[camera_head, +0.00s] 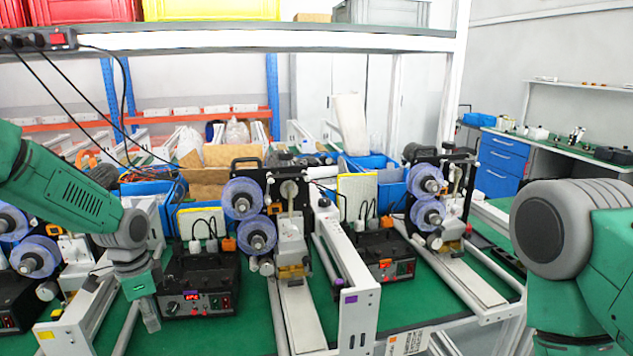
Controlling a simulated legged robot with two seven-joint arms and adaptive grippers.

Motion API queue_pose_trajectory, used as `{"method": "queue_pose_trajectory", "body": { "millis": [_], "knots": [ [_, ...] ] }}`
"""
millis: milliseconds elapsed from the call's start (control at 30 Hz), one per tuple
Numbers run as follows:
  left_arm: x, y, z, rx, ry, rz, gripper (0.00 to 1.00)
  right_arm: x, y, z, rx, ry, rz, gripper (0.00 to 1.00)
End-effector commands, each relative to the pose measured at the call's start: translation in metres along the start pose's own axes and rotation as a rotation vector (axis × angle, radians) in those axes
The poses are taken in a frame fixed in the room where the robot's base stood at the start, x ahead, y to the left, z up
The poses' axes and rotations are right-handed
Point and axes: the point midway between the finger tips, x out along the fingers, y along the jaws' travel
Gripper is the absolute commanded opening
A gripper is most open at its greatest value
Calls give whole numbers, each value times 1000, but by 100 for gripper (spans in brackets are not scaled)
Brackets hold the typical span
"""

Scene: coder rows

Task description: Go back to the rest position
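My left arm comes in from the left, and my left gripper (150,316) points down at the lower left. It is beside the black control box with a red display (198,290), at that box's left side. Its fingers show as one narrow grey block, so I cannot tell whether they are open or shut. No held object can be made out. On the right, only a green link and grey joint of my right arm show; its gripper is out of view.
Coder machines with blue-purple reels (257,235) stand on the green table (255,330). White rails (358,300) run toward the front. A second coder (428,195) stands farther right. An overhead shelf (230,40) crosses above. A blue drawer cabinet (503,163) stands at the back right.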

Motion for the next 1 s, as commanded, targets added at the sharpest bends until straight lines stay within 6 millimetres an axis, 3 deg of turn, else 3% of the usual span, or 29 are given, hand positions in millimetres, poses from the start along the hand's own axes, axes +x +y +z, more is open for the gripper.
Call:
{"method": "queue_pose_trajectory", "body": {
  "millis": [267, 467, 600, 700, 800, 1000],
  "knots": [
    [98, 64, 4, -135, 25, 26, 30, 24, 0, 2, 0, -1, 0, 40],
    [205, 161, 38, -369, 37, 50, 30, 56, 0, 4, 0, -1, 0, 40],
    [260, 237, 83, -580, 31, 38, 30, 80, -1, 5, 0, -1, 0, 40],
    [280, 283, 119, -722, 20, 11, 30, 95, -1, 6, 0, -2, 0, 40],
    [286, 312, 148, -827, 16, -22, 30, 105, -1, 6, 0, -2, 0, 40],
    [283, 333, 170, -914, 19, -59, 30, 110, -1, 7, 0, -1, 0, 40]
  ]
}}
